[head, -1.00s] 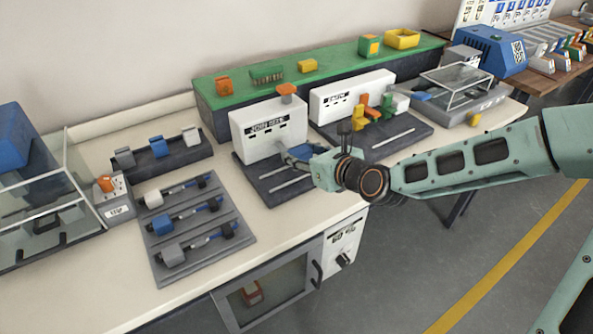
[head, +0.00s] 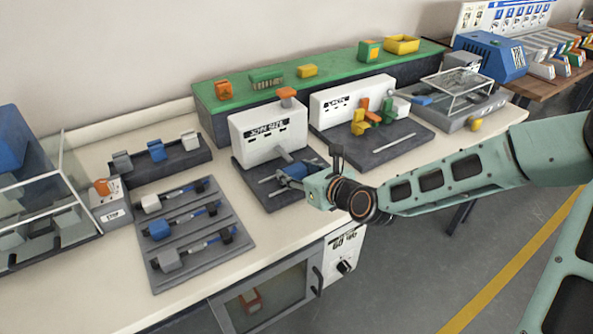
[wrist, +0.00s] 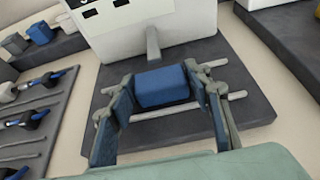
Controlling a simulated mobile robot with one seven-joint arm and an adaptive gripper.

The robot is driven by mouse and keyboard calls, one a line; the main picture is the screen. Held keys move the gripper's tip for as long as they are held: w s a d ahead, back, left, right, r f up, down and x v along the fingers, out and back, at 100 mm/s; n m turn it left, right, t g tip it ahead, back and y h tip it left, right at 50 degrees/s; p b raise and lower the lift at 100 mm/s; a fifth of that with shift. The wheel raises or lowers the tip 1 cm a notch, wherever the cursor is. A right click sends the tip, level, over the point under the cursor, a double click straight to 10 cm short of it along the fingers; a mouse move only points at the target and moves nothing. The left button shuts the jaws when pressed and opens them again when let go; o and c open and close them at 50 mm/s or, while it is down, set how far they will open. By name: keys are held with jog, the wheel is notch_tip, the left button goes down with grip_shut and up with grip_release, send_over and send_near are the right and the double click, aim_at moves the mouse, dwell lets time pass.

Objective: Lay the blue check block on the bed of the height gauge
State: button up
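The blue check block (wrist: 162,86) sits between my fingertips in the wrist view, both fingers at its sides. My gripper (head: 296,173) is shut on it, low over the dark bed (wrist: 255,108) of a white-headed gauge. In the head view the block shows as a small blue patch, partly covered by my gripper. The white gauge head (head: 268,133) stands behind the bed, its label too blurred to read. A grey stem (wrist: 153,45) points from it toward the block. Two pale rails (wrist: 236,95) run across the bed beneath the block. I cannot tell whether the block touches them.
A second white device (head: 350,98) with orange, yellow and green pieces stands to the right. To the left are a grey rack (head: 185,158) of blocks and a tray (head: 235,262) with several blue-handled tools. A green shelf (head: 345,75) runs behind.

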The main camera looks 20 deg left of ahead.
jog(key=shift+o, duration=1.4)
jog(key=shift+r, duration=0.15)
jog(key=shift+d+r, duration=0.1)
jog(key=shift+r, duration=0.05)
jog(key=p+v, duration=0.1)
jog(key=v, duration=0.2)
jog(key=p+v, duration=0.2)
jog(key=v, duration=0.2)
jog(key=p+v, duration=0.2)
jog(key=v, duration=0.1)
jog(key=shift+s+r, duration=0.1)
jog(key=shift+r, duration=0.25)
jog(key=shift+s+d+r+p, duration=0.1)
jog(key=shift+s+d+p, duration=0.3)
jog(key=shift+p, duration=0.7)
jog(key=shift+s+d+p, duration=0.1)
jog(key=shift+d+p, duration=0.05)
jog(key=shift+p, duration=0.15)
